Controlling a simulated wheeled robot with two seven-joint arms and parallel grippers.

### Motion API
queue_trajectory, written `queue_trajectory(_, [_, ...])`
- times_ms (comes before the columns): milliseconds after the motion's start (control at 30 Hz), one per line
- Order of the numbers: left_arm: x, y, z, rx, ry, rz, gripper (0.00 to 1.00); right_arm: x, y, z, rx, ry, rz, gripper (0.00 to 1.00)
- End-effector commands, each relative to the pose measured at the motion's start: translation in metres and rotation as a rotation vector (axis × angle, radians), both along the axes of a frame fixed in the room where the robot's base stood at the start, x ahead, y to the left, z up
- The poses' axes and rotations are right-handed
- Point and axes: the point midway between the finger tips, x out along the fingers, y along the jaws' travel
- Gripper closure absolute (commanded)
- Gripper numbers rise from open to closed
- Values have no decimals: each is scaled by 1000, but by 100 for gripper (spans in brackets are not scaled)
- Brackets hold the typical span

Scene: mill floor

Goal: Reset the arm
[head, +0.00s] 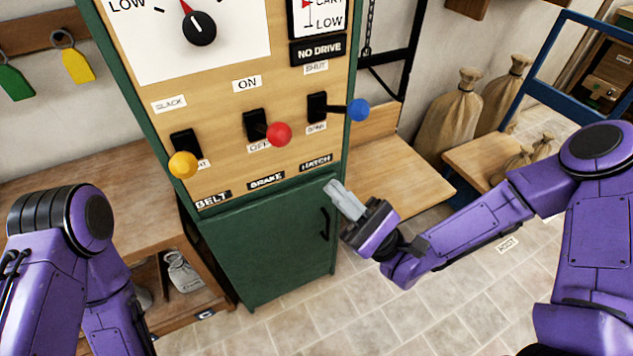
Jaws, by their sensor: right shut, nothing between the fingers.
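My right gripper (344,199) is in front of the right side of the green cabinet (265,245), near its dark door handle. Its fingers are shut and empty, pointing up and left. It is below the levers and clear of them. The panel (225,115) carries a yellow-knobbed lever (183,165) over BELT, a red-knobbed lever (279,134) over BRAKE and a blue-knobbed lever (358,110) over HATCH. My left arm (60,250) shows at the lower left, folded downward; its gripper is out of view.
Wooden shelf (385,180), full sacks (450,115) and a blue frame (545,60) stand to the right. Tiled floor (400,320) is clear in front.

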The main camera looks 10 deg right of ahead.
Motion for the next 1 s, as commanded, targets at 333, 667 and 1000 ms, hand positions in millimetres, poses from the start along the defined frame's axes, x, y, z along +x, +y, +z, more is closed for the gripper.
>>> queue_trajectory(333, [0,0,-22,0,0,0,100,-21,-29,-37,0,0,3,100])
queue_trajectory(667, [0,0,-21,0,0,0,100,-21,-27,-40,-86,-76,-95,100])
queue_trajectory(1000, [0,0,-21,0,0,0,100,30,-43,-208,-1259,25,-677,100])
